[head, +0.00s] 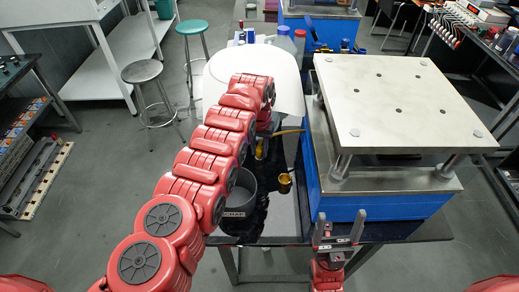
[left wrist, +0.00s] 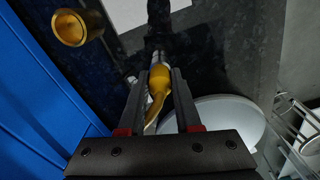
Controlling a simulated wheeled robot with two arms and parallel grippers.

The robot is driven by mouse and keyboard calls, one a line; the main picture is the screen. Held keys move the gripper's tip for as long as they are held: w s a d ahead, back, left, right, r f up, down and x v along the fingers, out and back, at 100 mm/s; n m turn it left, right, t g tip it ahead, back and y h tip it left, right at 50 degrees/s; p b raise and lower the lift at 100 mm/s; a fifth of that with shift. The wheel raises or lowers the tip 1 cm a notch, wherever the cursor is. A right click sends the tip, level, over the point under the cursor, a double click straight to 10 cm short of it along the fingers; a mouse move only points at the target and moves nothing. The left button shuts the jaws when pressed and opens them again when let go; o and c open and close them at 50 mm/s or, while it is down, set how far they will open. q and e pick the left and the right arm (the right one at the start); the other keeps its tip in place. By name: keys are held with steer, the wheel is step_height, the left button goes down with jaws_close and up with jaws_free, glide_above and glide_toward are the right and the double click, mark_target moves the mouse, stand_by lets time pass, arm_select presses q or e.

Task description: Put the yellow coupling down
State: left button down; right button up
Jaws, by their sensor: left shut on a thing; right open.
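The yellow coupling (left wrist: 159,80) sits between the two dark fingers of my left gripper (left wrist: 161,76) in the left wrist view. The fingers are shut on it. A curved yellow part runs back from it toward the palm. In the head view my left arm hides most of that gripper; yellow parts (head: 286,132) show beside it above the dark table. I cannot tell whether the coupling touches the surface. My right gripper (head: 338,240) is open and empty, in front of the blue press.
A brass cup (head: 285,183) and a grey bucket (head: 240,196) stand on the dark table (head: 268,228). The blue press (head: 368,207) with its metal top plate rises at the right. Dark surface around the cup is clear.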

mark_target(260, 145)
arm_select(q)
steer(key=c, duration=0.6)
jaws_free()
steer(key=shift+d, duration=0.1)
steer(key=shift+r+p, duration=0.4)
steer(key=shift+r, duration=0.05)
step_height(260, 145, up, 3)
steer(key=shift+f+p, duration=0.15)
steer(key=shift+p, duration=0.35)
step_height(260, 145, up, 7)
steer(key=b, duration=0.3)
steer(key=shift+f, duration=0.1)
steer(key=shift+r, duration=0.9)
